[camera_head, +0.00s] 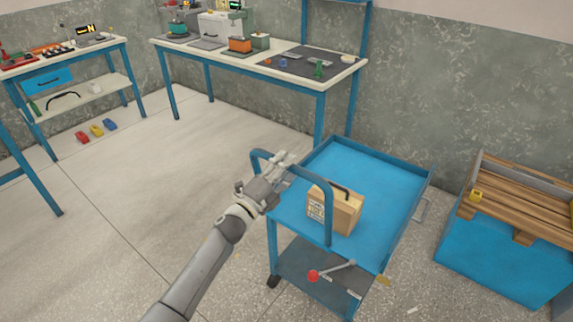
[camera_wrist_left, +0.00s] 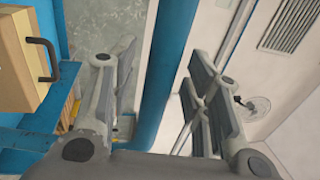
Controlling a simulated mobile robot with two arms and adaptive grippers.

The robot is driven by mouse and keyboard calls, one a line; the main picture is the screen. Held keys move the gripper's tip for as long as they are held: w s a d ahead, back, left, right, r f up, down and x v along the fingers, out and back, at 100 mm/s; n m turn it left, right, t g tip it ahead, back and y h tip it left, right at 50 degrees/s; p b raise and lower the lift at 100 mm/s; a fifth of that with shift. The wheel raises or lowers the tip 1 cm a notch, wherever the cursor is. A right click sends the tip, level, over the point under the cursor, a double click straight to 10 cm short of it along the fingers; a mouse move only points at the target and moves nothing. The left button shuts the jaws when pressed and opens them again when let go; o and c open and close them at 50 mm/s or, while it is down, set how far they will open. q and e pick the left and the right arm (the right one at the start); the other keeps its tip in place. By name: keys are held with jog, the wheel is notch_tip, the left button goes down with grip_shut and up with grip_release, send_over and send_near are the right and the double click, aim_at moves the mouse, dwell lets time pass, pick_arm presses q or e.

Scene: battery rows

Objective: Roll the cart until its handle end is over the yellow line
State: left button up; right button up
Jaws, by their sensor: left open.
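The blue cart (camera_head: 385,178) stands on the floor at right of centre, with a raised tubular handle (camera_head: 328,218) at its left end. My left gripper (camera_head: 284,167) is at the top bar of this handle, its jaws open. In the left wrist view the blue handle bar (camera_wrist_left: 170,60) runs between the two spread fingers (camera_wrist_left: 160,95), and I cannot tell whether either finger touches it. A wooden box with a dark grip (camera_head: 343,208) sits on the cart's top tray. I cannot make out a yellow line on the floor. My right gripper is out of view.
A red-knobbed lever (camera_head: 314,276) lies on the cart's lower shelf. A blue crate with wooden slats (camera_head: 500,262) stands close to the cart's right. A workbench (camera_head: 230,60) stands behind it. The floor (camera_head: 130,190) to the left is open.

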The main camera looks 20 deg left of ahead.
pick_arm(q)
jog(key=shift+w+d, duration=0.1)
jog(key=shift+w, duration=0.2)
jog(key=shift+c, duration=0.2)
grip_shut()
